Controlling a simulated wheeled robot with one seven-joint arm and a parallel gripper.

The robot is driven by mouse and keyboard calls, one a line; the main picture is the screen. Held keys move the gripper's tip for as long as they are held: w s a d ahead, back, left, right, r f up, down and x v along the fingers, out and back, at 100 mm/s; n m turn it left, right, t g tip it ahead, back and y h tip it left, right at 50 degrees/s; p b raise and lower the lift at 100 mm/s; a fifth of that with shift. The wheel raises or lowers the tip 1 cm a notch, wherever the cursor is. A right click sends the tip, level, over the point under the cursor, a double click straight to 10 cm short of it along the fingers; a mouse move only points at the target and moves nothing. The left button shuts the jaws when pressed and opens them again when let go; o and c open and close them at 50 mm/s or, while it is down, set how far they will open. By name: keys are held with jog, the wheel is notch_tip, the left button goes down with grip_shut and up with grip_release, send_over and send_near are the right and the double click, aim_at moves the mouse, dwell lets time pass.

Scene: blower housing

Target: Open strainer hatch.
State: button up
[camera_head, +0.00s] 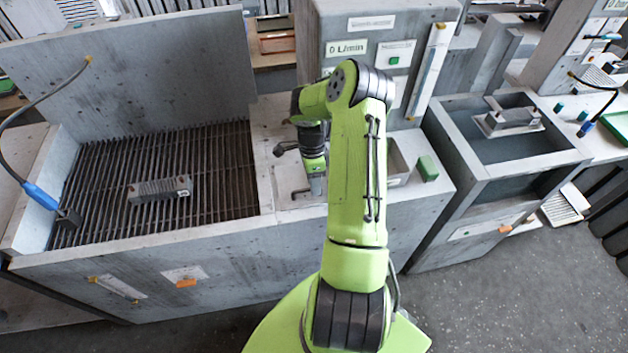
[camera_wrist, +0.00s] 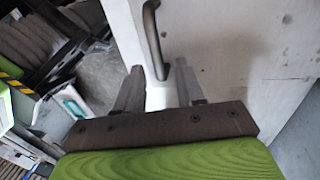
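The strainer hatch appears to be the pale grey panel (camera_wrist: 215,40) with a dark curved bar handle (camera_wrist: 154,38) in the wrist view. My gripper (camera_wrist: 158,68) is open there, with one finger on each side of the handle's lower end. The fingers look apart from the handle, and nothing is held. My own arm hides part of this area, and I cannot tell whether that plate is the hatch.
A dark grate basin (camera_head: 215,170) with a grey block (camera_head: 160,190) lies left. A cabinet with a "0 L/min" display (camera_head: 346,48) stands behind my arm. A green block (camera_head: 427,168) is on the counter to the right. An open tank (camera_head: 480,130) stands farther right, with clear floor before it.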

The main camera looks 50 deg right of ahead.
grip_shut()
jog(key=shift+r, duration=0.2)
